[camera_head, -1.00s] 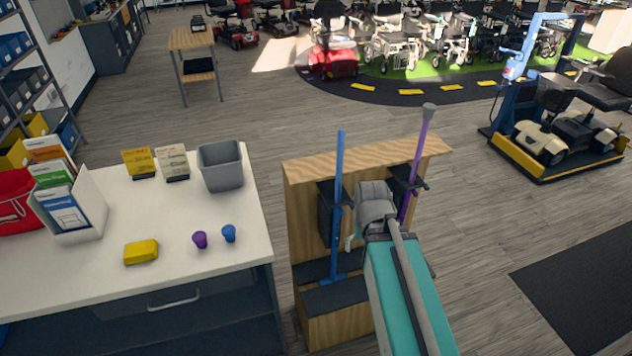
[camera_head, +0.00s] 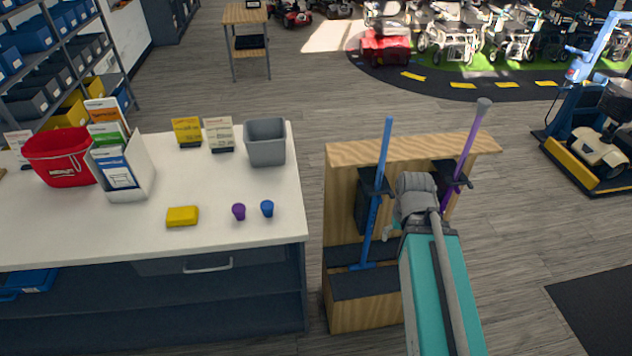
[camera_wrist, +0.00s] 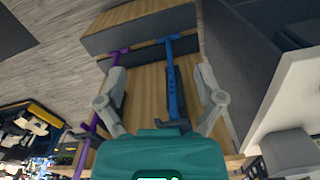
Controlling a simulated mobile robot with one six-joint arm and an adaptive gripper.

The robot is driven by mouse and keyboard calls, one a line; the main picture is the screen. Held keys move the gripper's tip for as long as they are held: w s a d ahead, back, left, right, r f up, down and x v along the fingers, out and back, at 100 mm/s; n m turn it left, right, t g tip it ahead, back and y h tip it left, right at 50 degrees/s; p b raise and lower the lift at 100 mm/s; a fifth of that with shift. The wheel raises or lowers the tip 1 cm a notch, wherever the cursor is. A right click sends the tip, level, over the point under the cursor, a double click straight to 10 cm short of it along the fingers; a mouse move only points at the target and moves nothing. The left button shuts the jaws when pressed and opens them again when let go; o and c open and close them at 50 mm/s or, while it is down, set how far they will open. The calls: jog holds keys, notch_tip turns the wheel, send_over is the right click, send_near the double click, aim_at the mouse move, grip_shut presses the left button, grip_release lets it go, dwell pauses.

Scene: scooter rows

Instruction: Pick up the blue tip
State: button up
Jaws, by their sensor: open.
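The blue tip (camera_head: 267,209) is a small blue cup-shaped piece on the white counter (camera_head: 80,240), near its right front corner. A purple tip (camera_head: 238,211) stands just left of it. My gripper (camera_wrist: 161,76) is open, with its two grey fingers apart at left and right in the wrist view. It is over the wooden cane stand, right of the counter and well away from the blue tip. In the head view my arm mostly hides it. A blue cane (camera_wrist: 172,90) shows between the fingers, below them; I cannot tell how near.
The wooden stand (camera_head: 410,152) holds the blue cane (camera_head: 380,185) and a purple cane (camera_head: 466,150) upright. The counter also bears a yellow block (camera_head: 182,216), a grey bin (camera_head: 266,145), cards, a brochure holder (camera_head: 125,175) and a red basket (camera_head: 60,157).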

notch_tip(320, 180, up, 5)
jog(key=m+p, duration=0.5)
jog(key=m, duration=0.9)
send_over(267, 204)
jog(key=shift+w+a, duration=0.1)
jog(key=shift+a, duration=0.25)
jog(key=shift+f, duration=0.1)
notch_tip(267, 204, down, 8)
jog(key=b, duration=0.8)
jog(key=shift+f+b, duration=0.25)
jog(key=shift+b, duration=0.05)
jog(key=shift+f, duration=0.1)
jog(key=shift+d+f+b, duration=0.15)
jog(key=shift+f+b, duration=1.1)
jog(key=shift+b, duration=0.05)
jog(key=shift+d+f+b, duration=0.1)
jog(key=shift+f+b, duration=1.15)
jog(key=shift+b, duration=0.05)
